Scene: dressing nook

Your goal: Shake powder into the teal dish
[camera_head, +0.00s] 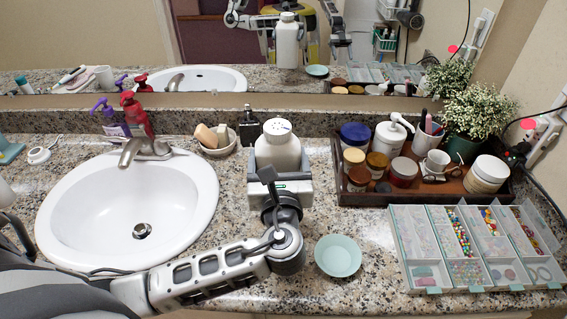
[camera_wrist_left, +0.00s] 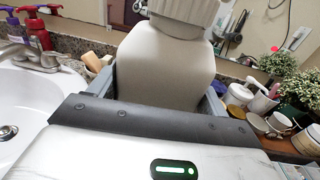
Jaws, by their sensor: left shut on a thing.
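A white powder bottle (camera_head: 278,147) with a perforated cap stands upright between the fingers of my left gripper (camera_head: 279,172). The gripper is shut on its body. The bottle fills the middle of the left wrist view (camera_wrist_left: 165,65), with its ribbed cap cut off at the top. The teal dish (camera_head: 338,256) sits on the granite counter, to the right of my left wrist and nearer to me than the bottle. No contents are visible in the dish. My right gripper cannot be picked out directly.
A white sink (camera_head: 70,205) with a tap lies left. A wooden tray (camera_head: 350,197) of jars, mugs and a pump bottle stands right, with a plant behind. A compartment box (camera_head: 415,274) of beads lies front right. A bowl of soaps (camera_head: 217,149) and soap pumps stand at the back.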

